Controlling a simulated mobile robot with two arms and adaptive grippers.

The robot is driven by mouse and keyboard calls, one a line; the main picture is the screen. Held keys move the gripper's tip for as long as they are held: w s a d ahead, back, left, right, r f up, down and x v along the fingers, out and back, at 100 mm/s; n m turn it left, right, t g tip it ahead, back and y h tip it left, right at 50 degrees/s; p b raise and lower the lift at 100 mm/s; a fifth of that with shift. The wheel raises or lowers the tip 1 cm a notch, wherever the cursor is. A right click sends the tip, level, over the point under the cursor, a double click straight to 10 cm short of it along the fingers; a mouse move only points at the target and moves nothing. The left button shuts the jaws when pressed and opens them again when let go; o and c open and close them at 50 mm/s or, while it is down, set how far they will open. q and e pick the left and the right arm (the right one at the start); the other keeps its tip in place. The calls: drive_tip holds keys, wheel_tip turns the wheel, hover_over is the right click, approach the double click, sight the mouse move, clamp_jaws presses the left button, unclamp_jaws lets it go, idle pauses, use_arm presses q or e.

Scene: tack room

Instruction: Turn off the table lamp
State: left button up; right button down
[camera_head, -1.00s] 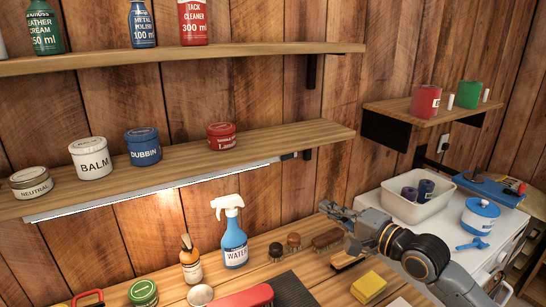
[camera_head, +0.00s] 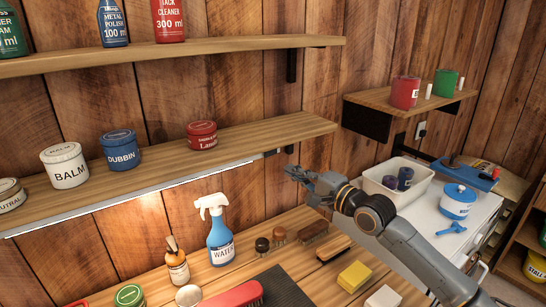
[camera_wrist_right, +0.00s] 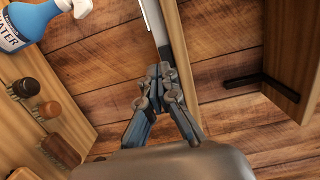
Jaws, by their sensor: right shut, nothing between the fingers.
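No standing table lamp shows. A long, slim light strip (camera_head: 150,190) runs under the front of the lower shelf; it looks bright white, with a dark end piece (camera_head: 271,153) at its right. In the right wrist view the strip (camera_wrist_right: 152,20) runs down toward my fingertips. My right gripper (camera_head: 291,172) is shut and empty, just below and right of the strip's right end. In the wrist view its closed fingertips (camera_wrist_right: 159,72) overlap the strip's near end; I cannot tell if they touch. My left gripper is not in view.
The lower shelf (camera_head: 260,135) holds tins and sits just above my right gripper. A blue spray bottle (camera_head: 219,235) and brushes (camera_head: 313,232) stand on the bench below. A white cabinet with a tub (camera_head: 420,186) is at the right.

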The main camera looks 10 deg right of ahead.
sight(262, 156)
drive_tip(key=p+x, duration=0.1)
drive_tip(key=x, duration=0.5)
drive_tip(key=shift+w+a+r+p, duration=0.1)
drive_tip(key=shift+w+a+p, duration=0.1)
drive_tip(key=shift+p, duration=0.15)
drive_tip(key=shift+x, duration=0.85)
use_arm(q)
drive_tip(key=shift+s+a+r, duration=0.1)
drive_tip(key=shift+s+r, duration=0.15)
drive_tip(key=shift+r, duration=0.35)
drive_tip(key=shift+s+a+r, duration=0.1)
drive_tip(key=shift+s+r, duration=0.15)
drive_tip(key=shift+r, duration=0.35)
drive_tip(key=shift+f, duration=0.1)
use_arm(e)
drive_tip(key=shift+f, duration=0.2)
drive_tip(key=shift+w+a, duration=0.2)
drive_tip(key=shift+a, duration=0.05)
drive_tip(key=shift+d+r, duration=0.1)
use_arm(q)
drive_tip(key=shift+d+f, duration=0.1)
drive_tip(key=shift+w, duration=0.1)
use_arm(e)
drive_tip(key=shift+s, duration=0.1)
